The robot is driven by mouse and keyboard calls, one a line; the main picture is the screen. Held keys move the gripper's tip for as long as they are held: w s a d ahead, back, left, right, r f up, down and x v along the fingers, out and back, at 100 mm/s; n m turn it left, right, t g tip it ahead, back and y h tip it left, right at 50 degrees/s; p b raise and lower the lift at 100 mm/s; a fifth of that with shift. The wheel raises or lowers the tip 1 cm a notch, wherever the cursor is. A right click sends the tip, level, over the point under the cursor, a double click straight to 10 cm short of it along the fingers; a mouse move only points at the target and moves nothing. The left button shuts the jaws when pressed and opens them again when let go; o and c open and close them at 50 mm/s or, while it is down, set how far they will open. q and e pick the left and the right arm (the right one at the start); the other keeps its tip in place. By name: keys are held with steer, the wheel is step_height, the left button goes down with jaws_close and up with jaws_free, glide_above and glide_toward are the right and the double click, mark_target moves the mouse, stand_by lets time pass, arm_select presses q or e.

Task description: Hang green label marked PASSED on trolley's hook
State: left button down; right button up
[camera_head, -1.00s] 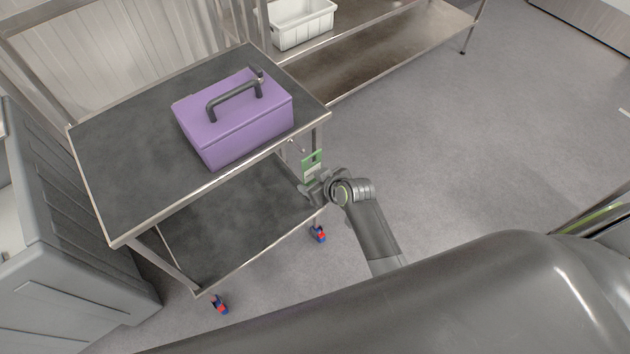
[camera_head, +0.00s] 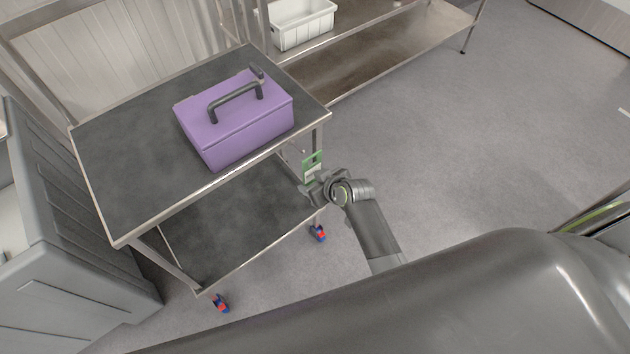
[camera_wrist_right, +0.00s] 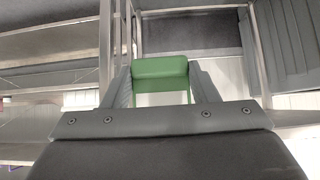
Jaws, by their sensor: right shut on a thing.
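The green label (camera_head: 312,163) with a white area is at the trolley's right side, just below the top shelf's corner. My right gripper (camera_head: 309,182) is shut on its lower part. In the right wrist view the green label (camera_wrist_right: 163,72) sits between the two fingers of the gripper (camera_wrist_right: 162,88). The trolley (camera_head: 110,165) has a dark top and a lower shelf. The hook (camera_head: 291,146) seems to be a small part by the trolley's right leg. I cannot tell whether the label touches it. The label's writing is too small to read. My left gripper is out of view.
A purple toolbox (camera_head: 245,130) with a dark handle stands on the trolley's top. A grey bin (camera_head: 60,230) stands close at left. A metal shelf (camera_head: 400,45) with a white crate (camera_head: 302,25) is behind. The floor at right is clear.

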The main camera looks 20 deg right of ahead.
steer(key=shift+w+a+b, duration=0.25)
steer(key=shift+w+a, duration=0.05)
steer(key=shift+w, duration=0.55)
steer(key=shift+w+a+b, duration=0.2)
steer(key=shift+w+a, duration=0.15)
steer(key=shift+w, duration=0.55)
steer(key=shift+w+a+b, duration=0.25)
steer(key=shift+w+a, duration=0.05)
steer(key=shift+w, duration=0.55)
steer(key=shift+f+b, duration=0.6)
steer(key=shift+f, duration=0.3)
steer(key=o, duration=1.5)
steer(key=shift+c, duration=0.2)
steer(key=shift+s+r, duration=0.1)
steer(key=v, duration=1.7)
steer(key=shift+s+d+r, duration=0.1)
steer(key=shift+r, duration=0.05)
